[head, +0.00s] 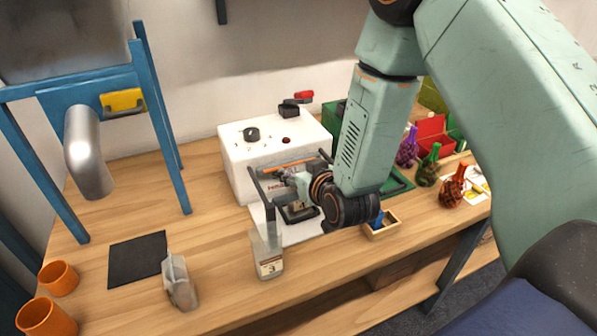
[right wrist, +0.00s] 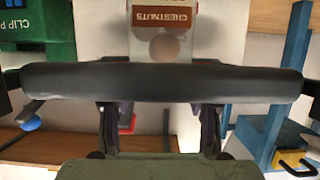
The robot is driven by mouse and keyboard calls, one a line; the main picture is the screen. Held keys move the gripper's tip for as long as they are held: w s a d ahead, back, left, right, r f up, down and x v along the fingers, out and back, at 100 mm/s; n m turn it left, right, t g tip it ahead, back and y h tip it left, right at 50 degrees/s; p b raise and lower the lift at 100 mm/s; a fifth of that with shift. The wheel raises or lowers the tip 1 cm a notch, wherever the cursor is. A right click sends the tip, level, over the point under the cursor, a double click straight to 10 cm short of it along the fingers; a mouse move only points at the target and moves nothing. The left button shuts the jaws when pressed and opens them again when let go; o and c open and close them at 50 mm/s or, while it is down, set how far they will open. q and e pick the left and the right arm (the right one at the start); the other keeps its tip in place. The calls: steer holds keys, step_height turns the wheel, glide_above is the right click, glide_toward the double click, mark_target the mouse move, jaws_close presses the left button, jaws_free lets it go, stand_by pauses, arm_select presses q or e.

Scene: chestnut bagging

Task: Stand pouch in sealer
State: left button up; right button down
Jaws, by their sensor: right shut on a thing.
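The clear pouch (head: 268,256) with a small label hangs or stands upright at the front left of the sealer's white base plate. In the right wrist view the pouch (right wrist: 163,48) is centred beyond a wide black bar (right wrist: 165,83), with a brown CHESTNUTS label and a round chestnut showing. My right gripper (head: 268,222) is shut on the pouch's upper part; the bar hides the contact in the right wrist view. I cannot tell whether the pouch's bottom touches anything. The sealer (head: 240,165) is a white box with black and red knobs. My left gripper is not in view.
Another clear pouch (head: 178,285) stands front left beside a black mat (head: 138,258). Orange cups (head: 45,318) are at the left edge. A blue stand with a metal spout (head: 88,150) is back left. A small wooden box (head: 382,231) and net bags (head: 427,170) are right.

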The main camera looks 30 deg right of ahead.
steer(key=c, duration=1)
jaws_free()
steer(key=shift+w+f, duration=0.1)
steer(key=o, duration=0.4)
steer(key=shift+s+a+r, duration=0.15)
steer(key=shift+s+r, duration=0.15)
steer(key=shift+s, duration=0.05)
steer(key=shift+o, duration=0.2)
steer(key=shift+w+f, duration=0.2)
steer(key=d+p+v, duration=0.1)
steer(key=p+v, duration=0.3)
steer(key=v, duration=0.8)
steer(key=s+a+f+g+y, duration=0.1)
steer(key=s+a+f+g, duration=0.1)
steer(key=s+f+g, duration=0.35)
steer(key=s+a+f+g, duration=0.2)
steer(key=s+f, duration=0.5)
steer(key=f, duration=0.3)
steer(key=s+f+g, duration=0.3)
steer(key=s, duration=0.4)
steer(key=s+f+g, duration=0.3)
steer(key=s, duration=0.4)
steer(key=shift+a, duration=0.15)
